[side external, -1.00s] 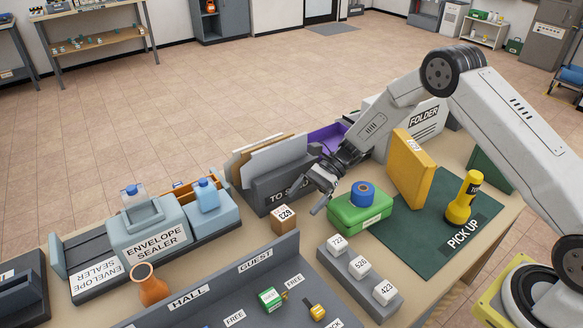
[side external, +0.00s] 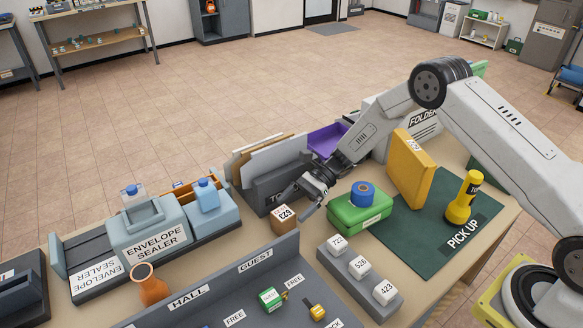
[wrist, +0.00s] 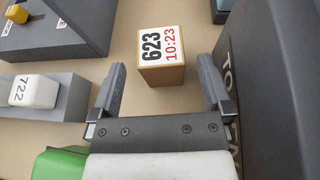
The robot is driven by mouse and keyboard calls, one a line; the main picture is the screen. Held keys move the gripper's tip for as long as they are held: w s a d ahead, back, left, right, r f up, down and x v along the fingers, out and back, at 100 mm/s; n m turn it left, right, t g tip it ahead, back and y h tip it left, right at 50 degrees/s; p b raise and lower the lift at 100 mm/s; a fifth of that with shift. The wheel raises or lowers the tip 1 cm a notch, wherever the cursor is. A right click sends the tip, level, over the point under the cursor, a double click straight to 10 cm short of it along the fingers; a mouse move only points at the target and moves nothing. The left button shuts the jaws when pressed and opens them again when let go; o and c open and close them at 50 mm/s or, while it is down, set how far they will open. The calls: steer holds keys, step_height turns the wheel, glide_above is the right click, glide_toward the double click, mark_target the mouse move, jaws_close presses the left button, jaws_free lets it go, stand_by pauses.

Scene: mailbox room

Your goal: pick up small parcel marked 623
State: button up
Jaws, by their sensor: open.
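The small parcel marked 623 (side external: 284,219) is a brown box with a white label on top. It stands on the table in front of the grey file holder, and in the wrist view the parcel (wrist: 161,57) shows "623" and "10:23". My gripper (side external: 296,199) is open and above the table by the parcel. In the wrist view its two fingers (wrist: 163,82) are spread wide, and the parcel lies ahead of them, roughly centred between them. The fingers do not touch it.
The grey file holder (side external: 262,193) stands close beside the parcel. A green box (side external: 345,217) with blue tape (side external: 362,194) is to the right. A grey block with white cubes (side external: 345,283) and the grey sorter wall (side external: 200,291) are in front.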

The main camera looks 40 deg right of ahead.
mark_target(276, 223)
steer(key=shift+x, duration=2.6)
steer(key=shift+d, duration=0.1)
steer(key=c, duration=1.3)
steer(key=shift+c, duration=0.2)
steer(key=shift+r, duration=0.1)
